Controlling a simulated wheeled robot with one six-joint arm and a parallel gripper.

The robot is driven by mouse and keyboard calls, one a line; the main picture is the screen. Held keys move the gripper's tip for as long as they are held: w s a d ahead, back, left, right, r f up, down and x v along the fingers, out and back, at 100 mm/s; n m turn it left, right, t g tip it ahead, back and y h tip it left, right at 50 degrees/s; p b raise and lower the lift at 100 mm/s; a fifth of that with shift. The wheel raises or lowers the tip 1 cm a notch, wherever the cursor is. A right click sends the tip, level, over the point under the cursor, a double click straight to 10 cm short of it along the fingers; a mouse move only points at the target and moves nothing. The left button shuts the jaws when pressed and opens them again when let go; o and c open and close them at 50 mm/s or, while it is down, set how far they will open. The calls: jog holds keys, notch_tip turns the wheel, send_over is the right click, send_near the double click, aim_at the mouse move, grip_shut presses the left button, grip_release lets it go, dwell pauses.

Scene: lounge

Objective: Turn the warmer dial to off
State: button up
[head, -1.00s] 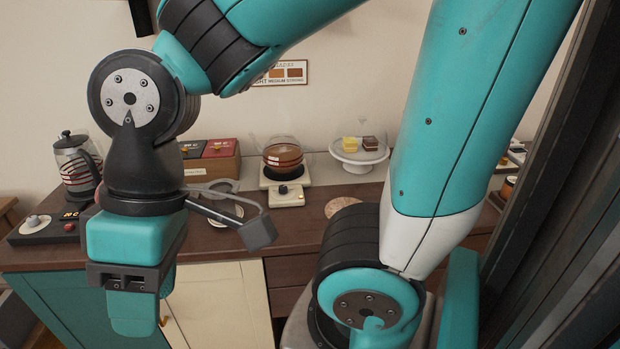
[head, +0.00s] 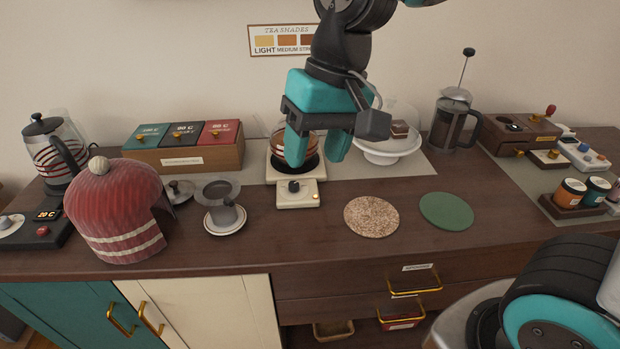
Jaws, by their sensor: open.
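The warmer (head: 283,200) is a cream block on the counter, with a dark round plate at its back and a small black dial (head: 294,186) on its front. The dial's setting is too small to read. A glass pot with brown tea (head: 279,142) is on the plate, mostly hidden behind my gripper. My gripper (head: 318,154) is open and empty, its two teal fingers pointing down. In the picture it is above and a little right of the dial, apart from it; the left finger overlaps the plate and pot.
A cake stand (head: 390,152) under a glass dome is close right of my gripper. A strainer cup (head: 224,214) and red tea cosy (head: 118,208) are to the left. A cork mat (head: 371,216) and green mat (head: 446,210) lie right of the warmer. A french press (head: 452,125) stands farther right.

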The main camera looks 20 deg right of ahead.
jog(key=w+d+f+m+h, duration=0.2)
jog(key=w+m, duration=0.4)
jog(key=w, duration=0.5)
jog(key=m+b, duration=0.1)
jog(key=m, duration=0.6)
send_near(294, 183)
jog(key=shift+h, duration=0.3)
jog(key=f, duration=0.8)
jog(key=shift+w+a, duration=0.1)
jog(key=shift+a, duration=0.15)
jog(key=shift+f+p, duration=0.3)
jog(key=shift+f, duration=0.3)
jog(key=c, duration=0.9)
